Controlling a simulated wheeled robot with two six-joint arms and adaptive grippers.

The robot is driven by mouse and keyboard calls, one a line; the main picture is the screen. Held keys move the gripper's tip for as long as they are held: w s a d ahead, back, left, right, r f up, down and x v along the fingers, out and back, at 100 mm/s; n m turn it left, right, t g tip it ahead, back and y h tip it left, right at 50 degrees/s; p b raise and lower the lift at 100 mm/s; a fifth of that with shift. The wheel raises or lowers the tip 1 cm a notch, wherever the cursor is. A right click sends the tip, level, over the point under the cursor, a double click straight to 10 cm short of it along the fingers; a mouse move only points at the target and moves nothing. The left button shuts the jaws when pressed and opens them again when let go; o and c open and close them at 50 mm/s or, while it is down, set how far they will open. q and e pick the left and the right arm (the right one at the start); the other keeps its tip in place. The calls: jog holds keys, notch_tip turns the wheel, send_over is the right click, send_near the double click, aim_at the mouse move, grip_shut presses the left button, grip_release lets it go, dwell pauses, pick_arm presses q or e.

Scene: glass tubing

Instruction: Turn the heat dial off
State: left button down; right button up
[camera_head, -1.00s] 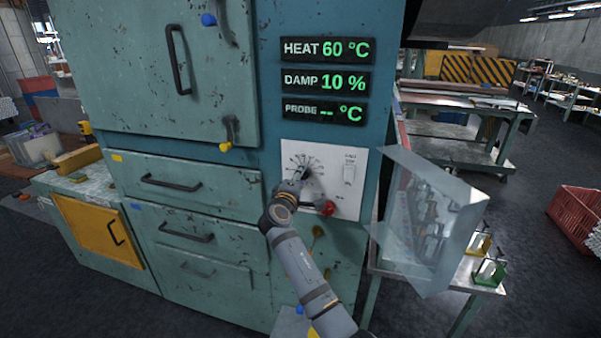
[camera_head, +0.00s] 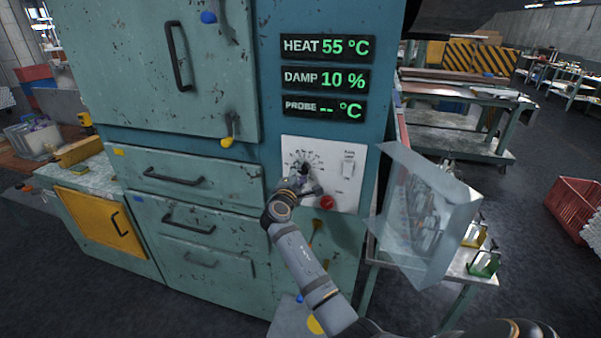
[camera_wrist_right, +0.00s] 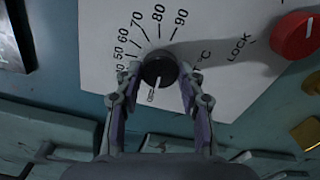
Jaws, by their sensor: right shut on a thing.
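The heat dial (camera_wrist_right: 158,68) is a round black knob on a white panel (camera_head: 335,160) of the teal cabinet, ringed by printed numbers. My right gripper (camera_wrist_right: 158,92) has one finger on each side of the dial and is shut on it; in the head view the gripper (camera_head: 303,180) partly covers the dial. A white line on the dial points down in the wrist view, beside small lettering. The heat readout (camera_head: 326,47) shows 55 °C. My left gripper is not in view.
A tilted clear cover (camera_head: 440,215) stands out right of the panel. The damp readout (camera_head: 325,80) shows 10 %.

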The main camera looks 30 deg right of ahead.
jog(key=shift+r, duration=0.1)
jog(key=o, duration=1.2)
jog(key=shift+d, duration=0.15)
jog(key=shift+s+a, duration=0.15)
jog(key=shift+a, duration=0.15)
jog(key=v, duration=0.7)
jog(key=shift+d, duration=0.1)
